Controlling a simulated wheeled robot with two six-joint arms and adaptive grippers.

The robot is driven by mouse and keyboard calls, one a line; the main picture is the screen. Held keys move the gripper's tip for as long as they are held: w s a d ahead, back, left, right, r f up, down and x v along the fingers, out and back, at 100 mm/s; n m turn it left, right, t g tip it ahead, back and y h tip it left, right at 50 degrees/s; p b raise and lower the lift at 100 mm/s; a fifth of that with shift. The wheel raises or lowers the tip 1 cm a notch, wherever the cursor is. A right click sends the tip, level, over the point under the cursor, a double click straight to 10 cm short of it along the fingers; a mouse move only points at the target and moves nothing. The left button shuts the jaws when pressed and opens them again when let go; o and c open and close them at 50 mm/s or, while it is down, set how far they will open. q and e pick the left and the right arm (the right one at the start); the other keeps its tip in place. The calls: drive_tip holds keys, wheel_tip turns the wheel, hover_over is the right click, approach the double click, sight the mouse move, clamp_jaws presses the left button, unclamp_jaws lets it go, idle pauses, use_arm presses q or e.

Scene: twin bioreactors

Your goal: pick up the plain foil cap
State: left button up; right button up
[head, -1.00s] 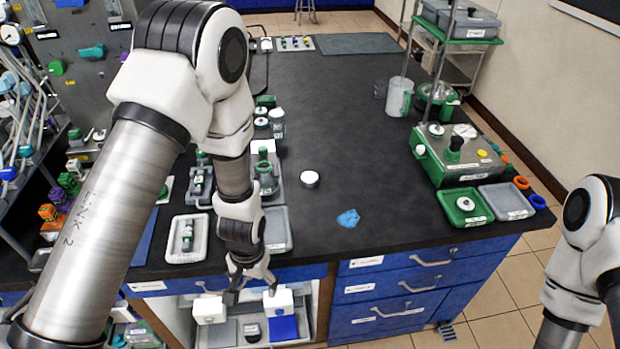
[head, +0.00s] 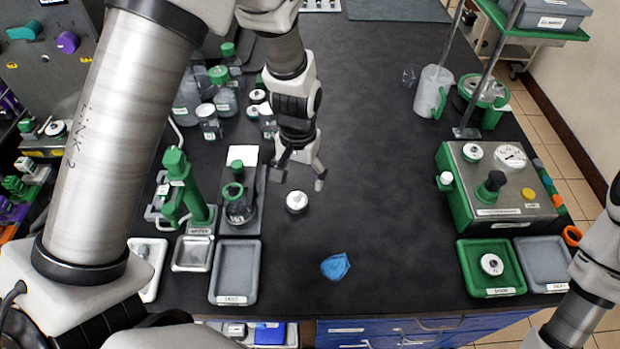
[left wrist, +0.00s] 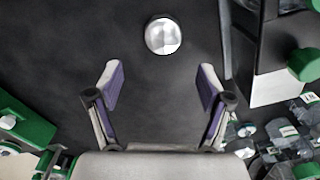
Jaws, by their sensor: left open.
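A small round cap with a shiny silver top (head: 297,202) lies on the black bench top, clear of other things. In the left wrist view the cap (left wrist: 163,36) lies beyond the fingertips, near the top middle of the picture. My left gripper (head: 297,180) is open and empty above the bench, just behind the cap in the head view. In the left wrist view its fingers (left wrist: 160,82) are spread, with bare bench between them. Part of my right arm shows at the right edge, but its gripper is out of view.
A stand with a green-collared vessel (head: 238,205) and a grey tray (head: 236,270) are left of the cap. A crumpled blue piece (head: 336,266) lies in front. A green tray (head: 490,267) holding another round cap is at right.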

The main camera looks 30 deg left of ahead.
sight(297, 200)
use_arm(q)
drive_tip(key=f, duration=0.1)
drive_tip(key=s+f+p, duration=0.1)
drive_tip(key=f, duration=0.2)
drive_tip(key=shift+s+a+f+p, duration=0.15)
drive_tip(key=shift+s+f+p, duration=0.05)
drive_tip(key=shift+s+p, duration=0.15)
drive_tip(key=f, duration=0.1)
drive_tip(key=w+f, duration=0.1)
drive_tip(key=shift+f, duration=0.4)
drive_tip(key=shift+s, duration=0.1)
use_arm(e)
drive_tip(key=shift+s+r, duration=0.25)
drive_tip(key=shift+r, duration=0.65)
use_arm(q)
drive_tip(key=shift+s+r, duration=0.15)
drive_tip(key=c, duration=0.8)
use_arm(e)
drive_tip(key=shift+s, duration=0.15)
